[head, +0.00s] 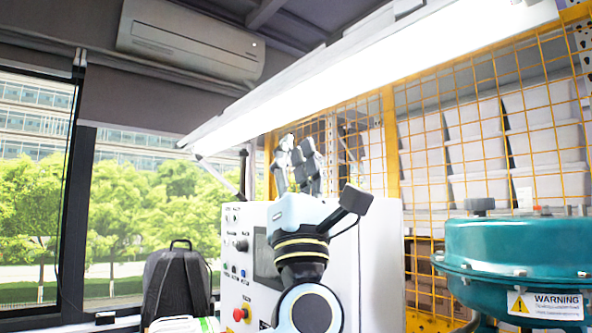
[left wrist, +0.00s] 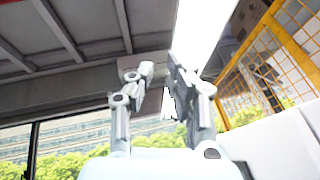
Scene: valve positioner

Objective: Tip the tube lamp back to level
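The tube lamp (head: 380,70) is a long, brightly lit bar in the head view. It slopes in the picture from the upper right down to its left end above the window. In the left wrist view the lamp (left wrist: 203,32) runs up past the right finger. My left gripper (head: 298,147) points up below the lamp's left half. Its two fingers stand apart with a narrow gap in the left wrist view (left wrist: 158,72), and nothing shows between them. I cannot tell how far the fingertips are from the lamp. My right gripper is not in view.
A white control cabinet (head: 237,222) stands behind my left arm. A yellow mesh fence (head: 390,130) with white bins (head: 475,115) behind it fills the right. A teal vessel (head: 520,245) with a warning label stands at lower right. A backpack (head: 178,285) is at lower left.

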